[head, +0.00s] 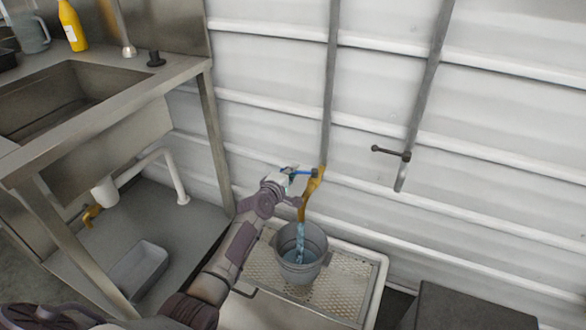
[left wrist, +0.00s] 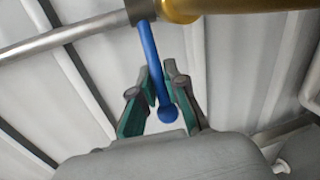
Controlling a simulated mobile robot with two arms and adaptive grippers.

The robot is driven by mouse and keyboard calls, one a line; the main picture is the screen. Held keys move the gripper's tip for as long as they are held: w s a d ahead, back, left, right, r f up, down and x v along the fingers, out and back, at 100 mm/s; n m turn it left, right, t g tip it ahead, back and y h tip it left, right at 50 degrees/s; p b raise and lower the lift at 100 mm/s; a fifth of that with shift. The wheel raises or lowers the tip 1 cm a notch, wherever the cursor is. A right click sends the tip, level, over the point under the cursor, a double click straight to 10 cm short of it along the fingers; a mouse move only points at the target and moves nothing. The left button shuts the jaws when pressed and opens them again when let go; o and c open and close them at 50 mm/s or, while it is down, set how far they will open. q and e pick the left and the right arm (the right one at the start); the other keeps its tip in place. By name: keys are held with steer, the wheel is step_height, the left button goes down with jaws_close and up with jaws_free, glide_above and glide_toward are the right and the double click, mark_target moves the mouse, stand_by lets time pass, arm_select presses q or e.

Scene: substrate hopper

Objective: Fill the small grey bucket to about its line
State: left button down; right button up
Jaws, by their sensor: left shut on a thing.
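The small grey bucket (head: 312,270) stands upright on a perforated drain tray (head: 340,292) by the wall. A brass tap (head: 313,186) is above it, and a bluish stream of water (head: 300,240) runs from its spout into the bucket. Some water shows inside; I cannot make out the fill line. My left gripper (head: 291,172) is at the tap, shut on its blue lever (head: 305,173). The left wrist view shows the lever (left wrist: 159,75) between the green-padded fingers (left wrist: 160,100), with the brass tap body (left wrist: 215,7) above. My right gripper is not in view.
A steel sink counter (head: 150,85) stands at the left, with a yellow bottle (head: 73,27) and a jug (head: 30,35) on it. A grey tub (head: 138,268) sits below. Another pipe with a dark handle (head: 391,153) is at the right. A dark box (head: 465,308) is at lower right.

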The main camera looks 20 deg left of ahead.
arm_select(q)
steer(key=c, duration=1.2)
jaws_free()
steer(key=shift+s, duration=0.1)
steer(key=s, duration=0.4)
steer(key=s+r, duration=0.1)
steer(key=s, duration=0.2)
steer(key=s+r, duration=0.1)
steer(key=s, duration=0.3)
steer(key=shift+s+a+r, duration=0.1)
steer(key=shift+s+a, duration=0.15)
steer(key=shift+s, duration=0.05)
